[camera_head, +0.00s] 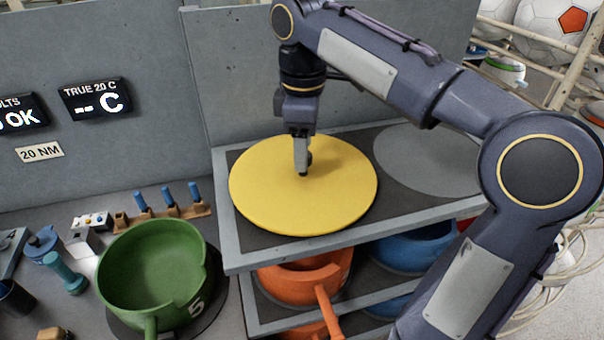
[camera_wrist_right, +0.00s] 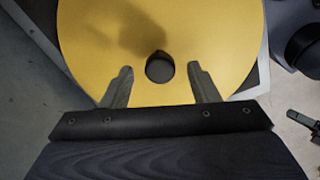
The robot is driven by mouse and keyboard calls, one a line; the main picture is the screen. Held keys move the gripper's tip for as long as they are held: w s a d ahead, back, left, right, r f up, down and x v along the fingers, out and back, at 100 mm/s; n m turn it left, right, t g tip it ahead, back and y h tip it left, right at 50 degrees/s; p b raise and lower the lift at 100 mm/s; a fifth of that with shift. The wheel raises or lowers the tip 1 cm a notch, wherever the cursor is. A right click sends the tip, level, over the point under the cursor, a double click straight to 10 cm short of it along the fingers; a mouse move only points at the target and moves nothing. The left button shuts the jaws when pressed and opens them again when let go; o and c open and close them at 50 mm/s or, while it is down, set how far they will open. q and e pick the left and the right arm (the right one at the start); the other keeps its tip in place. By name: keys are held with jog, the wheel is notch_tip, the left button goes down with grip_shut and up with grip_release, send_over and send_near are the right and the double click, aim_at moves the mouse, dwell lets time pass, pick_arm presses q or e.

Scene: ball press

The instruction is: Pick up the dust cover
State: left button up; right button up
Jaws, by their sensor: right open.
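The dust cover looks to be the yellow disc (camera_head: 270,190) lying flat on the top shelf of the rack. It has a dark round knob or hole near its middle, clear in the right wrist view (camera_wrist_right: 110,35). My right gripper (camera_head: 303,172) points down over the disc's centre. In the right wrist view its two fingers (camera_wrist_right: 160,82) are apart, one on each side of the dark round feature (camera_wrist_right: 160,69). I cannot tell whether the fingers touch the disc. My left gripper is not in view.
The rack (camera_head: 232,259) holds orange (camera_head: 290,280) and blue (camera_head: 415,248) bowls below. An empty grey round spot (camera_head: 425,160) lies to the right on the top shelf. A green bowl (camera_head: 150,262) stands at left, near blue-handled tools (camera_head: 168,196). A grey wall (camera_head: 100,150) rises behind.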

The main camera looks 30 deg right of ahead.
jog(key=shift+f, duration=1.2)
grip_shut()
